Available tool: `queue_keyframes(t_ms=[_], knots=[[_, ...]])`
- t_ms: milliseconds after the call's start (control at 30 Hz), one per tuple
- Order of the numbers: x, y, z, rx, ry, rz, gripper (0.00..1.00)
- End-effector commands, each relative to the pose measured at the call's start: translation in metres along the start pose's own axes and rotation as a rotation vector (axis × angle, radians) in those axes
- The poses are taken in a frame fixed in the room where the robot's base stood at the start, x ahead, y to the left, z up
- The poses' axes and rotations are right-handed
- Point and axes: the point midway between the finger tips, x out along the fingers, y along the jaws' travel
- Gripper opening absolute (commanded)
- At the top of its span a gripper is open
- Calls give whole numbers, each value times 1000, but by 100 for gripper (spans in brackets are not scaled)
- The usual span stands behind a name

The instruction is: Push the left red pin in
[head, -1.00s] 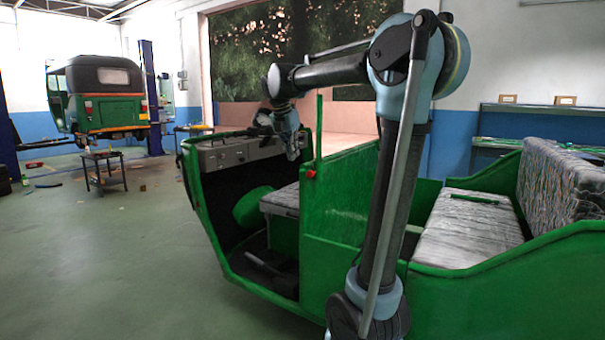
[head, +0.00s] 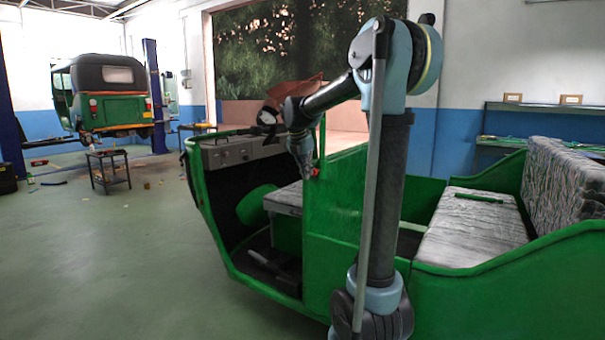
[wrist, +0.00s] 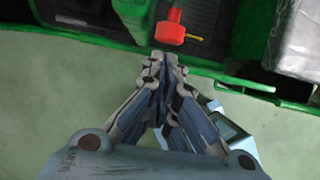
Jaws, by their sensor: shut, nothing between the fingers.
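The red pin (wrist: 171,27) shows at the top of the wrist view as a red block with a thin yellow rod beside it. In the head view a small red spot of it (head: 315,172) shows at the edge of the green rickshaw panel. My gripper (wrist: 163,57) is shut and empty, its fingertips just below the pin in the wrist view. In the head view my gripper (head: 306,174) is beside the red spot and partly overlaps it. I cannot tell whether they touch.
The green rickshaw body (head: 460,305) fills the right side, with a patterned rear seat (head: 440,240). Its dashboard (head: 230,152) is behind my gripper. Another rickshaw (head: 118,105) and a small table (head: 108,168) stand far left. The green floor at left is mostly clear.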

Motion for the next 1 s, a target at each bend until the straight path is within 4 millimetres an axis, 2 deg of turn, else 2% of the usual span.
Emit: queue_keyframes(t_ms=[467,700,1000], knots=[[2,0,6,1,0,0,0],[10,0,24,2,0,1,0],[10,0,25,1,-2,0,0]])
